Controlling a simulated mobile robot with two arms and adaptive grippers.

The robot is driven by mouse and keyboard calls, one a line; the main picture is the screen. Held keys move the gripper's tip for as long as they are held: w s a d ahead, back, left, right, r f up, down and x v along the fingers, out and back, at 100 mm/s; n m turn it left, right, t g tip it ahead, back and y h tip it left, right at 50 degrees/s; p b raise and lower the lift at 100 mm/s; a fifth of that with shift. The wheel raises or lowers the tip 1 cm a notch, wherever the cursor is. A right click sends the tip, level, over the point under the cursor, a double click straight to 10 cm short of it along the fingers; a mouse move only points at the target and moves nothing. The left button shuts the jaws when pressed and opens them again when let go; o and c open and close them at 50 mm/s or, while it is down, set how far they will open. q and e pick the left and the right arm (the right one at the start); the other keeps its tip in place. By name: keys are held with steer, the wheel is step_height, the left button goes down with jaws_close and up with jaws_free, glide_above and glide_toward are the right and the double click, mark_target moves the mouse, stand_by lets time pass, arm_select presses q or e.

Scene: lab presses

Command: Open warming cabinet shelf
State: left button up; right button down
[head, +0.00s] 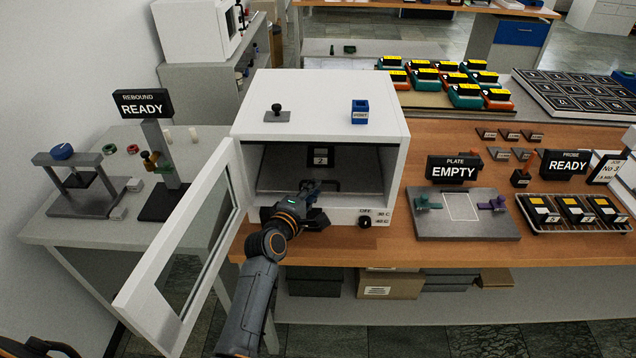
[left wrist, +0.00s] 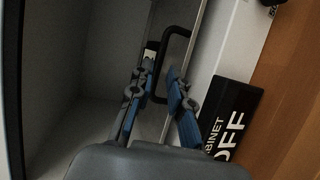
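The white warming cabinet (head: 320,105) stands on the wooden bench with its glass-paned door (head: 190,245) swung wide open to the left. Inside, a grey shelf (head: 280,172) lies low in the cavity, with a black handle (head: 330,184) at its front. My left gripper (head: 312,187) reaches in at the front opening by this handle. In the left wrist view, the blue-padded fingers (left wrist: 158,75) are apart, with the black handle (left wrist: 177,32) bar seeming to pass between their tips. I cannot tell whether they touch it.
A black sign (left wrist: 230,118) reading cabinet off is on the cabinet's front below the opening, and a dial (head: 365,221) is at its lower right. A plate station (head: 465,225) stands to the right. A rebound stand (head: 160,200) is on the left table.

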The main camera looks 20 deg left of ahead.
arm_select(q)
steer(key=shift+x, duration=1.75)
jaws_close()
